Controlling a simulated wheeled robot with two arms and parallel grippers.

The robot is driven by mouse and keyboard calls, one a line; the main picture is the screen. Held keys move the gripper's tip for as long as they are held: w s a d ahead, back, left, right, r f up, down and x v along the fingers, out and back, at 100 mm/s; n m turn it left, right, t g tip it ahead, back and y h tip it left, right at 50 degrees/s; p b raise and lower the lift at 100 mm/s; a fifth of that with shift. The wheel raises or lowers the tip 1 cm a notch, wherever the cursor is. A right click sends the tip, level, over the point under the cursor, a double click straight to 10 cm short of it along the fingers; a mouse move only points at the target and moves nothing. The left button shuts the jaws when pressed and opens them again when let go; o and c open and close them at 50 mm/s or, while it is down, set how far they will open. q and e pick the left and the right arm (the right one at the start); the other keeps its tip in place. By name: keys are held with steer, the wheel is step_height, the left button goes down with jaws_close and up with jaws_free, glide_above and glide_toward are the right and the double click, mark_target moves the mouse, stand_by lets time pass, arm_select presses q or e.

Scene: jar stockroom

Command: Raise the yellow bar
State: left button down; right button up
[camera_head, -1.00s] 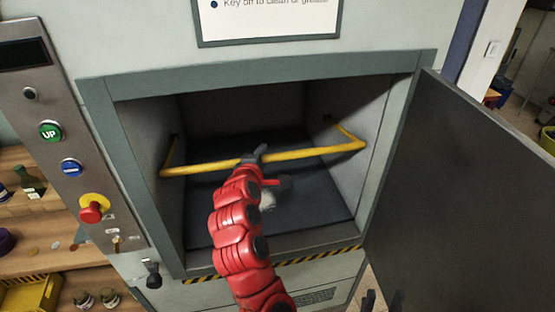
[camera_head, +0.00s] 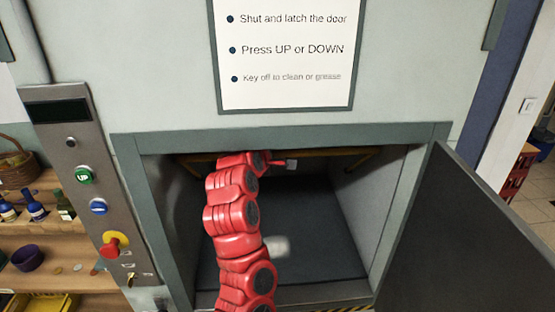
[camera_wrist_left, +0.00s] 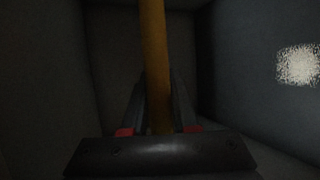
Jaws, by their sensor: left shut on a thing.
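The yellow bar (camera_head: 335,152) is high inside the open compartment, just under the top edge of its opening, which hides part of it. My red left arm reaches in from below, and its wrist is up at the bar. In the left wrist view the yellow bar (camera_wrist_left: 154,50) runs between the two dark fingers of my left gripper (camera_wrist_left: 158,88), which is shut on it. In the head view the fingers are hidden behind the wrist and the top edge. My right gripper is not in view.
The compartment's dark door (camera_head: 450,240) stands open on the right. A control panel (camera_head: 85,170) with green, blue and red buttons is on the left. Shelves (camera_head: 75,255) with bottles and a purple bowl are further left. A sign (camera_head: 285,55) hangs above the opening.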

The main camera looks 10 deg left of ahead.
arm_select(q)
steer(key=shift+w, duration=0.1)
stand_by(0.3)
steer(key=c, duration=1)
jaws_free()
steer(key=o, duration=0.3)
steer(key=shift+w+f, duration=0.1)
steer(key=s+b, duration=0.1)
steer(key=s, duration=0.3)
steer(key=s+a+b, duration=0.1)
steer(key=s, duration=0.3)
steer(key=s+b, duration=0.2)
steer(key=s, duration=0.3)
steer(key=shift+a+r, duration=0.2)
steer(key=shift+a, duration=0.1)
